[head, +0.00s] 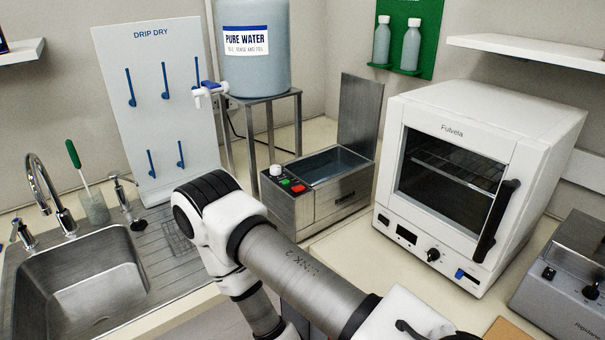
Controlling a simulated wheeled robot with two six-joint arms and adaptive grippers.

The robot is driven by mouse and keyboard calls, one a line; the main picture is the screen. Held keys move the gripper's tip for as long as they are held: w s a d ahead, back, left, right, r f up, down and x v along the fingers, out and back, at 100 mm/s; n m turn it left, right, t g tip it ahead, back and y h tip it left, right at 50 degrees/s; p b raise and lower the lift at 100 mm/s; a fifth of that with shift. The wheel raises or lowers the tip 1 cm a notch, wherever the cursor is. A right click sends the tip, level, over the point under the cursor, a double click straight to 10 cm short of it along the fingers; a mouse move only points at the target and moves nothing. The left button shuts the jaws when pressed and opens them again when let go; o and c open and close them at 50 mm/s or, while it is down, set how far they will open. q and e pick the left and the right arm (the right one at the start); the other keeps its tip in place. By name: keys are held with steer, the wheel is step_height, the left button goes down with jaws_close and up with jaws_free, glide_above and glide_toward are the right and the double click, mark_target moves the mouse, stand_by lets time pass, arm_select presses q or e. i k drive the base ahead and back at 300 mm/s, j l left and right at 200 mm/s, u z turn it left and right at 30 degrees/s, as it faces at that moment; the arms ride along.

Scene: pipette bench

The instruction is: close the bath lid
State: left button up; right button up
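The water bath (325,200) is a steel box on the bench, in the middle of the head view. Its lid (360,118) is open and stands upright along the bath's back right side. The basin (330,168) is uncovered and looks bluish inside. A control panel (287,182) with a pale knob and green and red buttons is at its left end. One of my arms crosses the lower middle in front of the bath. Neither gripper shows in this view.
A white oven (465,180) stands close to the bath's right. A metal stand (262,105) with a large water tank (252,60) is behind and left of it. A sink (85,285) is at left. A grey device (570,285) is at far right.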

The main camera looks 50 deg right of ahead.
mark_target(360, 97)
steer(key=i+z, duration=0.1)
steer(key=z, duration=0.4)
steer(key=i+z, duration=0.1)
steer(key=z, duration=0.4)
steer(key=i+j+z, duration=0.1)
steer(key=z, duration=0.35)
steer(key=i+j+z, duration=0.1)
steer(key=z, duration=0.4)
